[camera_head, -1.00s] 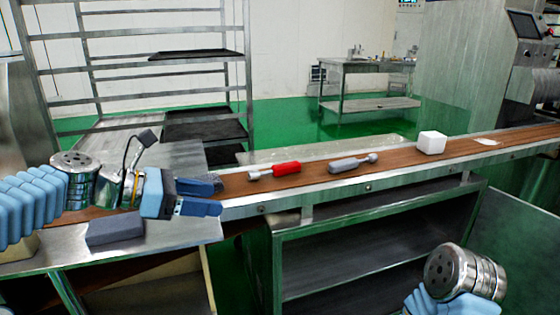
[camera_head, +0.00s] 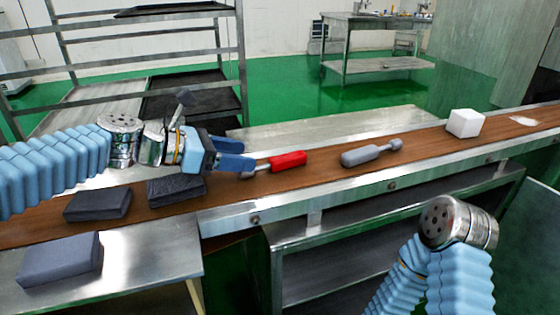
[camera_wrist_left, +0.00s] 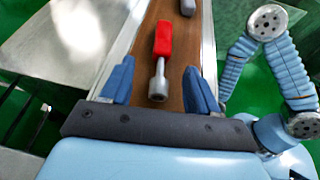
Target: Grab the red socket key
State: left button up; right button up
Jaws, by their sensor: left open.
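The red socket key (camera_head: 287,161) lies on the brown conveyor belt, with its red handle to the right and its grey metal socket end to the left. My left gripper (camera_head: 252,161) is open beside the socket end, its fingers pointing along the belt. In the left wrist view the red socket key (camera_wrist_left: 162,50) lies lengthwise ahead, its socket end between the open fingers of my left gripper (camera_wrist_left: 160,88). I cannot tell whether the fingers touch the belt. My right arm shows at the lower right of the head view, but its gripper is out of view.
A grey tool (camera_head: 365,156) lies on the belt (camera_head: 425,147) to the right, then a white block (camera_head: 465,123). Several dark blocks lie at the left, two on the belt and one (camera_head: 60,260) on the metal table. A rack (camera_head: 150,60) stands behind.

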aim_at(270, 159)
pick_arm(q)
jog(key=x, duration=0.7)
jog(key=shift+s+d, duration=0.1)
jog(key=shift+s, duration=0.1)
jog(key=shift+r, duration=0.1)
grip_shut()
